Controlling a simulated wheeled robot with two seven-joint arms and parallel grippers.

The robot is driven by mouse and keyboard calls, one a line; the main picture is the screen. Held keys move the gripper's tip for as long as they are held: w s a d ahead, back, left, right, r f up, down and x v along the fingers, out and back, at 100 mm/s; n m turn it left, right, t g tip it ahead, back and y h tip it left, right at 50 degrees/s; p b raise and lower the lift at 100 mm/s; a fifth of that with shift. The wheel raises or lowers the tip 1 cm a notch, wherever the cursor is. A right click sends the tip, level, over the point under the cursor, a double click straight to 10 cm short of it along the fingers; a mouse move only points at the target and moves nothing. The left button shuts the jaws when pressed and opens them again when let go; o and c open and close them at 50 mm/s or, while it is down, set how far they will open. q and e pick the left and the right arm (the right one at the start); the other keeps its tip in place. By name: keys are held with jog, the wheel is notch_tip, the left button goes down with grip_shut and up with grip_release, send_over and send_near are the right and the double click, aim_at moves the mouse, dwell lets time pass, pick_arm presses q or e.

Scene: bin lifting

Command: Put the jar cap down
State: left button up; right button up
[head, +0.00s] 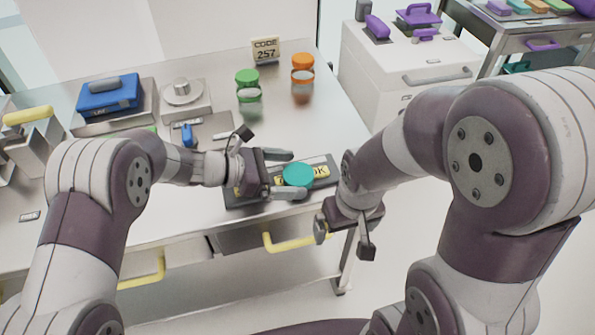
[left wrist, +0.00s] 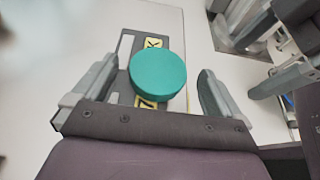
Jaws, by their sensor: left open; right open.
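The jar cap is a round teal disc (head: 298,175) lying over a dark tray (head: 240,198) with a yellow label. My left gripper (head: 291,174) is open, with one finger on either side of the cap. In the left wrist view the cap (left wrist: 158,73) sits between the spread fingers (left wrist: 155,95), with a visible gap on each side. Whether the cap rests fully on the tray is hard to tell. My right gripper (head: 342,236) is open and empty, past the table's front right edge, apart from the cap.
A green-lidded jar (head: 249,97) and an orange-lidded jar (head: 302,76) stand at the back, near a CODE 257 sign (head: 266,50). A blue case (head: 109,97) and a scale (head: 183,100) are at left. A yellow drawer handle (head: 290,243) sticks out in front.

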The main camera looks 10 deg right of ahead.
pick_arm(q)
jog(key=shift+d+f, duration=0.25)
jog(key=shift+d, duration=0.4)
jog(key=shift+w+a, duration=0.1)
jog(key=shift+c, duration=0.9)
jog(key=c, duration=1)
jog(key=shift+o, duration=0.2)
